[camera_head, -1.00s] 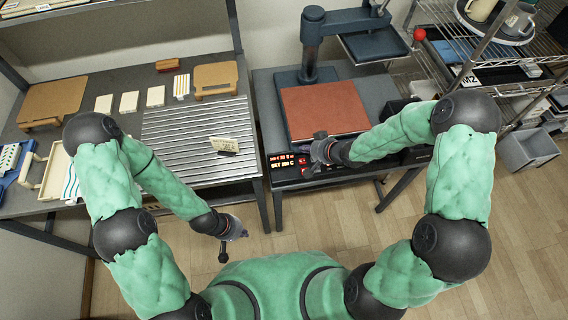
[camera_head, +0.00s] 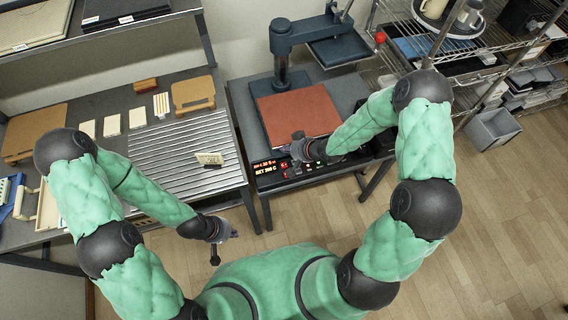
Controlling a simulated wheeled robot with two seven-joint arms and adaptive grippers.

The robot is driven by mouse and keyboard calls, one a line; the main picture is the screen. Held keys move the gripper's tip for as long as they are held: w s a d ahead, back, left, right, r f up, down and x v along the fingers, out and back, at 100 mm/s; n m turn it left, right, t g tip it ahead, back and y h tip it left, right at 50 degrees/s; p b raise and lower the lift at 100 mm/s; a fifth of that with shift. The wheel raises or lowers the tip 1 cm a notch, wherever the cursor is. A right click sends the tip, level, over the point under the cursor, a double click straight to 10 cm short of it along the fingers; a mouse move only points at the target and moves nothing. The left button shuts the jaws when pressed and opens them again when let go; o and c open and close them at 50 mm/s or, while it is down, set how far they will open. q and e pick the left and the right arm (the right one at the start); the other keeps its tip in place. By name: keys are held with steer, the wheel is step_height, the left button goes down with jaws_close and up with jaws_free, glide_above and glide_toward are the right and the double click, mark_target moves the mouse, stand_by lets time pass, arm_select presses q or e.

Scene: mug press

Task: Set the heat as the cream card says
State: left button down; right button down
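The cream card (camera_head: 209,159) stands on the ribbed grey mat (camera_head: 170,148); its print is too small to read surely. The heat press (camera_head: 291,36) has a reddish-brown plate (camera_head: 297,112). On the front of its stand is a black control panel with a lit display (camera_head: 269,168); its lower line seems to read "SET 200 C", and the upper red line is blurred. My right gripper (camera_head: 298,152) is over the panel, just right of the display, and hides part of it; contact and finger state are unclear. My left gripper (camera_head: 228,236) hangs empty in front of the left table; its fingers are unclear.
Several cream tiles (camera_head: 112,125), tan boards (camera_head: 193,94) and a red-brown block (camera_head: 145,85) lie on the left table. A wire shelf (camera_head: 430,60) stands at the right behind a red ball knob (camera_head: 380,37). A grey bin (camera_head: 493,128) is on the floor.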

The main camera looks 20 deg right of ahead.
mark_target(286, 165)
step_height(286, 165, down, 8)
steer(key=b, duration=0.7)
steer(key=shift+f+b, duration=0.35)
steer(key=shift+f, duration=0.05)
steer(key=shift+f, duration=0.15)
stand_by(1.0)
steer(key=shift+f, duration=0.3)
steer(key=shift+f+b, duration=0.4)
steer(key=shift+b, duration=0.1)
stand_by(0.7)
steer(key=shift+r, duration=0.1)
steer(key=shift+r+p, duration=0.75)
steer(key=shift+p, duration=0.1)
steer(key=shift+r, duration=0.1)
